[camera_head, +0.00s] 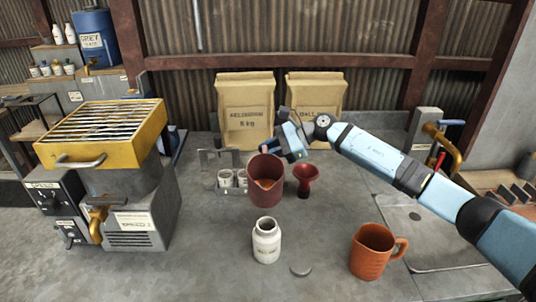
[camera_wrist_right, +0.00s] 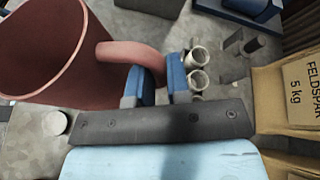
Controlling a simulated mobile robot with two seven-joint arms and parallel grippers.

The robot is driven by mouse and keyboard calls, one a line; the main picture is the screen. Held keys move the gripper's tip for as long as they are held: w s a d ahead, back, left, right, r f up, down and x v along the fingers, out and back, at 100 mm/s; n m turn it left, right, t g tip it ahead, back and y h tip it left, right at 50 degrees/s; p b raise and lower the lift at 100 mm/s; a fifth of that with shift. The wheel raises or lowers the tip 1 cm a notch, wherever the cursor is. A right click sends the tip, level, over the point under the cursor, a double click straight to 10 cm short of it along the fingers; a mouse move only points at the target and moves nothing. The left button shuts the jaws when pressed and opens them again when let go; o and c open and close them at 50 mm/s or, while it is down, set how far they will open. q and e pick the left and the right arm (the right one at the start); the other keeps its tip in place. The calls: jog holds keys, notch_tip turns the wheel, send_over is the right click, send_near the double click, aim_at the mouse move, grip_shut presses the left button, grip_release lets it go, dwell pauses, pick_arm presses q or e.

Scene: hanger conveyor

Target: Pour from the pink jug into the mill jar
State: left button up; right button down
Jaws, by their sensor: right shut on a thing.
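My right gripper (camera_wrist_right: 160,88) is shut on the handle of the pink jug (camera_head: 265,190); the wrist view shows the jug (camera_wrist_right: 40,65) at left, its handle between the blue fingers. In the head view the jug is behind the mill jar (camera_head: 266,245), with some orange contents showing inside its mouth. The jug looks near upright, and I cannot tell its exact height above the bench. The mill jar is white, upright and open-mouthed at the front middle. A grey disc-shaped lid (camera_head: 301,269) lies to its right. My left gripper is out of view.
An orange jug (camera_head: 372,258) stands at front right. A red funnel-like cup (camera_head: 306,178) stands right of the pink jug, small cups (camera_head: 226,179) left of it. Paper sacks (camera_head: 245,105) stand behind. A yellow-topped machine (camera_head: 105,130) fills the left. The front bench is mostly clear.

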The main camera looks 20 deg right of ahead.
jog(key=shift+r, duration=0.1)
jog(key=shift+b, duration=0.3)
jog(key=shift+r+n+t+b, duration=0.3)
jog(key=shift+r+n+b, duration=0.2)
jog(key=shift+r+b, duration=0.1)
dwell(0.3)
jog(key=shift+s+r+n+b, duration=0.1)
jog(key=shift+r+n+b, duration=0.25)
jog(key=shift+b, duration=0.25)
jog(key=shift+r+t, duration=0.15)
jog(key=shift+t, duration=0.25)
